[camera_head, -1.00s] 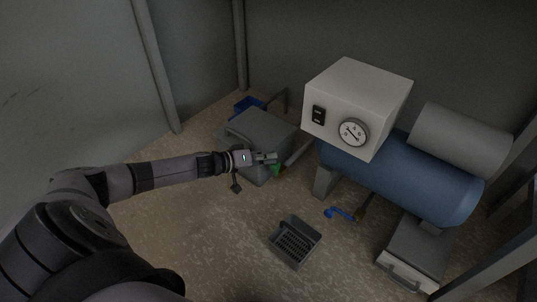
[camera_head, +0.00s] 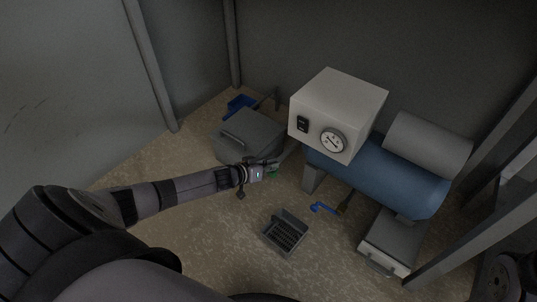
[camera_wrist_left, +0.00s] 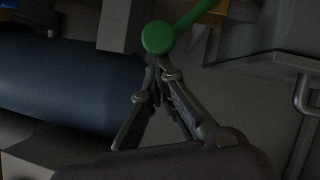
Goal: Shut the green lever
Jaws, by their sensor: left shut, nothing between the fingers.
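My right gripper is not in view.
A grey case (camera_head: 262,128) stands behind the gripper. A white box with a gauge (camera_head: 340,95) sits above a blue tank (camera_head: 380,178). A blue lever (camera_head: 323,207) is below the tank. A dark slotted box (camera_head: 284,234) lies on the open floor.

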